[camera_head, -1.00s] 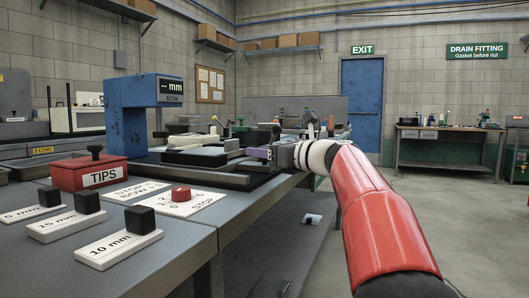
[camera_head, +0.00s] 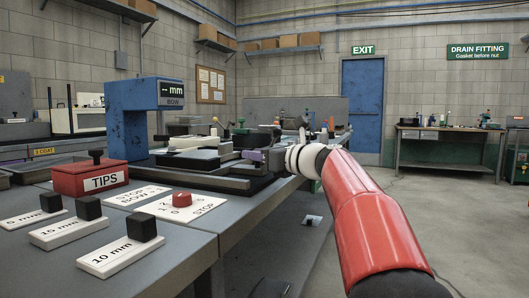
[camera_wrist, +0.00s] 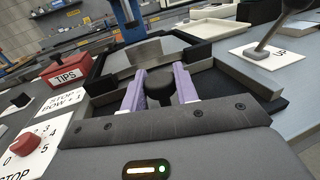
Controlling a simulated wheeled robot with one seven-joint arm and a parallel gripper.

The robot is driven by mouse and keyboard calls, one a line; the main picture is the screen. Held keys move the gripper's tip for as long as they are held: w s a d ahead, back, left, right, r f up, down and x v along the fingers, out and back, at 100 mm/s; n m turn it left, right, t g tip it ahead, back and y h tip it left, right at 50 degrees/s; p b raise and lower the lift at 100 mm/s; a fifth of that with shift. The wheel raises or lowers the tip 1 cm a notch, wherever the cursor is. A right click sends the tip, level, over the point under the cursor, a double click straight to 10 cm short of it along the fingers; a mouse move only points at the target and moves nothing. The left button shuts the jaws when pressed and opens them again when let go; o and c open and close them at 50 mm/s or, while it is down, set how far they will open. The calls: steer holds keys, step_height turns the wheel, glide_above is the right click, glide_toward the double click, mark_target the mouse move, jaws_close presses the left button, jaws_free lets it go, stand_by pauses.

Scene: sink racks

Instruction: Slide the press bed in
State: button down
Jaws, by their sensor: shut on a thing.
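The press (camera_head: 128,118) is a blue C-shaped frame with a "-- mm BOW" display, and its column also shows in the wrist view (camera_wrist: 128,18). The press bed (camera_head: 186,160) is a low grey and black slide in front of it; its grey plate shows in the wrist view (camera_wrist: 138,54). My gripper (camera_head: 258,156) is at the bed's right end. In the wrist view, its purple fingers (camera_wrist: 160,84) are shut around a black knob (camera_wrist: 158,90) on the bed. The bed's contact with the press is hidden.
A red TIPS box (camera_head: 88,180) stands left of the bed. A red-knobbed dial card (camera_head: 181,209) and several black blocks on labelled plates lie in front. A lever (camera_wrist: 268,40) on an "UP" card stands to the right in the wrist view. Floor to the right is clear.

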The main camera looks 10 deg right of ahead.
mark_target(201, 149)
steer(key=w+a+p, duration=0.2)
steer(key=w+a, duration=0.1)
steer(key=a, duration=0.1)
steer(key=w+a+p, duration=0.3)
steer(key=a, duration=0.2)
steer(key=w+a+p, duration=0.3)
steer(key=w+a, duration=0.1)
steer(key=a, duration=0.1)
steer(key=shift+r, duration=0.1)
steer(key=c, duration=1.1)
jaws_free()
steer(key=shift+w+a, duration=0.1)
steer(key=b+v, duration=0.1)
steer(key=v, duration=0.6)
steer(key=shift+s+d+b, duration=0.3)
